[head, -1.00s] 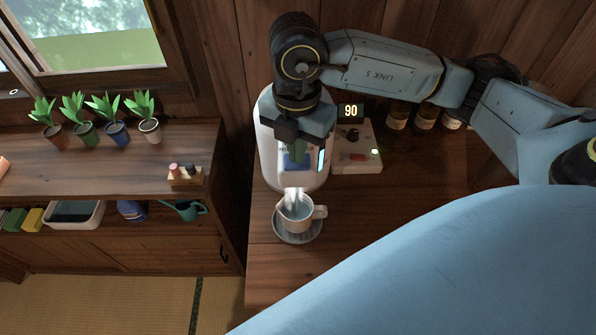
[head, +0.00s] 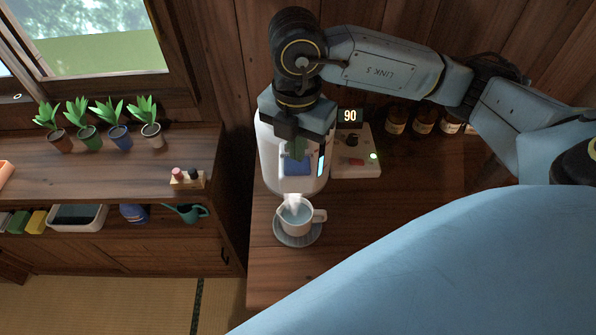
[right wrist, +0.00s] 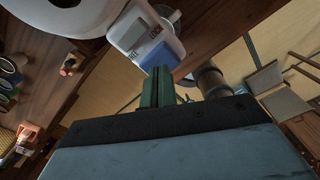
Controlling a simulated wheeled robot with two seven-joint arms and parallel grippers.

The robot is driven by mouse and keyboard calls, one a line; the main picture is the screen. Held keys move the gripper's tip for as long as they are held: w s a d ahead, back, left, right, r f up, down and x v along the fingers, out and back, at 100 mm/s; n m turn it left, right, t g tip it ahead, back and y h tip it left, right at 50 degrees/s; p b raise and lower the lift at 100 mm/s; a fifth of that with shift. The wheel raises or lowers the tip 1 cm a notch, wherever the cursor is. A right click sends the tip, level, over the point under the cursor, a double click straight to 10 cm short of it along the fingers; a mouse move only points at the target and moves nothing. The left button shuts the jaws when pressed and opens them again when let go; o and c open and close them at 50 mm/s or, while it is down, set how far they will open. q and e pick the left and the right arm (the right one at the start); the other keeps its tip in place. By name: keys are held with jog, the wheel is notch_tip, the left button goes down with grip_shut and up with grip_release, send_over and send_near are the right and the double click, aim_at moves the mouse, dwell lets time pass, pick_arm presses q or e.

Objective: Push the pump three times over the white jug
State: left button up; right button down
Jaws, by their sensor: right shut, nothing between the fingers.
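The white pump dispenser (head: 265,160) stands upright on the wooden counter, and its front panel with a small display shows in the right wrist view (right wrist: 137,35). The white jug (head: 309,216) stands under its spout, handle to the right, with pale bluish liquid inside. A pale stream or vapour hangs between spout and jug. My right gripper (head: 293,152) is shut and empty, pointing down over the dispenser's top front. In the right wrist view its green fingers (right wrist: 160,76) are close to the panel's edge; contact cannot be told. My left gripper is not in view.
The jug stands on a grey saucer (head: 297,239). A control box (head: 358,165) with a "90" display (head: 350,115) is beside the dispenser. Brown bottles (head: 397,118) stand behind. A shelf with potted plants (head: 120,134) is at left. The counter right of the jug is clear.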

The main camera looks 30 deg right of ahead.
jog(key=shift+r, duration=0.1)
dwell(0.3)
notch_tip(320, 180, up, 6)
jog(key=p, duration=0.4)
jog(key=shift+s, duration=0.1)
dwell(0.5)
